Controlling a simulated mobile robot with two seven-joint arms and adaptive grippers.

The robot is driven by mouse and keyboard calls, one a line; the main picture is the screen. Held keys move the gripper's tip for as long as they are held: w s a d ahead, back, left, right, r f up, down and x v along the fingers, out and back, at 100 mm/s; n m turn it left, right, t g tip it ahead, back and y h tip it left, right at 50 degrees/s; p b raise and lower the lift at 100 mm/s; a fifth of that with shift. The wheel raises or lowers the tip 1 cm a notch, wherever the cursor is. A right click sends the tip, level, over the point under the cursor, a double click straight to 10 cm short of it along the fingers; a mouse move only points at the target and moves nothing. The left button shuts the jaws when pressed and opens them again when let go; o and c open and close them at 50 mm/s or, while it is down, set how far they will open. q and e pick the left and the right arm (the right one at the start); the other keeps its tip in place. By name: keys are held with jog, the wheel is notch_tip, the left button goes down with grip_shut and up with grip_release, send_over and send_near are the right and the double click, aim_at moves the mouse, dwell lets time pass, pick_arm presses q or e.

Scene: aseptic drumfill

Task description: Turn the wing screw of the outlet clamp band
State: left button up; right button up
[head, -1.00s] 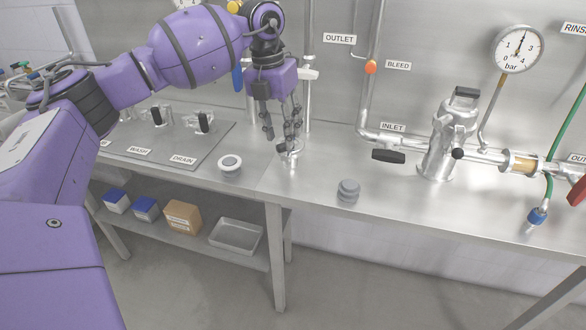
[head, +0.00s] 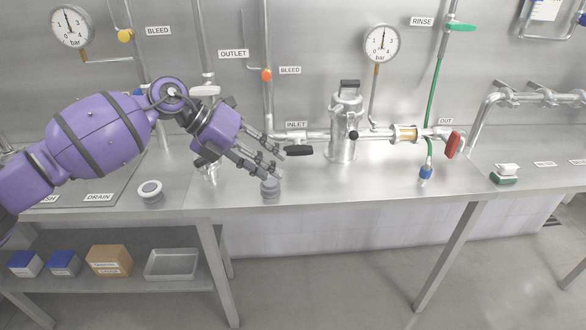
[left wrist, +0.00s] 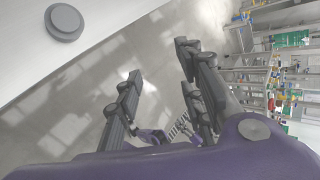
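The outlet pipe end (head: 209,172) stands on the bench below the OUTLET label (head: 233,53). My left gripper and wrist partly cover it, so I cannot make out the clamp band or its wing screw. My left gripper (head: 275,159) is to the right of that pipe end, with its fingers apart and nothing between them. It points down to the right, close above a grey stepped round plug (head: 270,188) on the bench. In the left wrist view the open fingers (left wrist: 160,65) also show empty, with a grey round disc (left wrist: 65,21) at upper left. My right gripper is not in view.
The inlet line has a black handle (head: 299,151) and a steel filter housing (head: 345,130). A white ring (head: 150,191) lies at left. A red handle (head: 453,144) and a green-and-white block (head: 505,173) are at right. The front bench between them is mostly clear.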

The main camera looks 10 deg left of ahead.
pick_arm(q)
jog(key=s+d+n+t+h, duration=0.1)
jog(key=d+h, duration=0.2)
jog(key=d, duration=0.3)
jog(key=shift+d+r+h, duration=0.3)
jog(key=shift+r+h, duration=0.1)
jog(key=shift+r, duration=0.05)
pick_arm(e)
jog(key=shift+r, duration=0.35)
pick_arm(q)
jog(key=shift+r, duration=0.1)
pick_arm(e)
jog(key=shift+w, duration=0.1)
